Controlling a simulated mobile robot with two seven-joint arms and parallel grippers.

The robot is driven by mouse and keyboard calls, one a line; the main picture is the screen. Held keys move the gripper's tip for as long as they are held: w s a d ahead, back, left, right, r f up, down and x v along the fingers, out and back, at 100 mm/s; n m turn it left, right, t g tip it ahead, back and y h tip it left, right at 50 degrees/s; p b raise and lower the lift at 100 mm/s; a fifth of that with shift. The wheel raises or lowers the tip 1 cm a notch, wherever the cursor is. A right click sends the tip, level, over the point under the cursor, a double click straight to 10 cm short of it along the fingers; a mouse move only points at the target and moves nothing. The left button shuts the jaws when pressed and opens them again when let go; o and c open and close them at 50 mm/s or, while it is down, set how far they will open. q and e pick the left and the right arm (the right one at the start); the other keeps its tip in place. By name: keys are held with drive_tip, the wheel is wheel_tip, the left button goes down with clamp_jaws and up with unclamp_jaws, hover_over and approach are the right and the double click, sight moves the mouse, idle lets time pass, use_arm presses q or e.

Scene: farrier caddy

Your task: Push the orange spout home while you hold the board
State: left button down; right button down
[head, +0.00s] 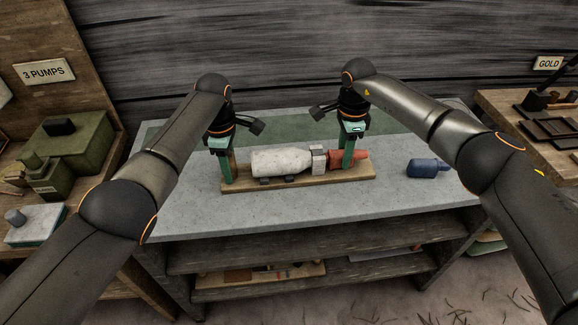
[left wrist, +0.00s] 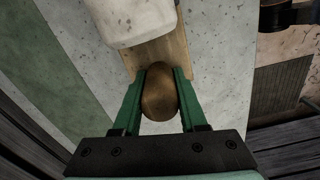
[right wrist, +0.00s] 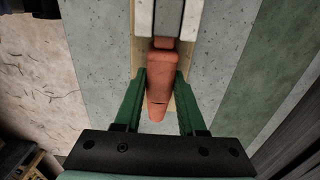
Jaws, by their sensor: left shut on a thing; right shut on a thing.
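The wooden board (head: 300,184) lies on the grey bench top with a white bottle (head: 280,162) on its side along it. A pale collar block (head: 318,158) stands at the bottle's right end. My right gripper (right wrist: 161,80) is shut on the spout, one finger on each side. My left gripper (left wrist: 160,80) is shut on a rounded brown knob (left wrist: 159,95) at the board's left end. How deep the spout sits is hidden.
A blue bottle (head: 428,168) lies on the bench to the right of the board. A green strip (head: 285,130) runs along the back of the bench. The bench in front of the board is clear. Side tables with boxes stand left and right.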

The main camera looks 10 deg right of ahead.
sight(338, 152)
use_arm(q)
drive_tip(key=shift+s+d+f, duration=0.1)
drive_tip(key=shift+s+d, duration=0.05)
use_arm(e)
drive_tip(key=shift+a, duration=1.1)
idle(0.3)
drive_tip(key=c, duration=0.8)
unclamp_jaws()
drive_tip(key=o, duration=0.4)
drive_tip(key=shift+d, duration=0.25)
drive_tip(key=shift+r, duration=0.5)
use_arm(q)
drive_tip(key=shift+a, duration=0.2)
use_arm(e)
wheel_tip(338, 152, up, 11)
drive_tip(key=shift+r, duration=0.1)
use_arm(q)
drive_tip(key=shift+c, duration=1.9)
unclamp_jaws()
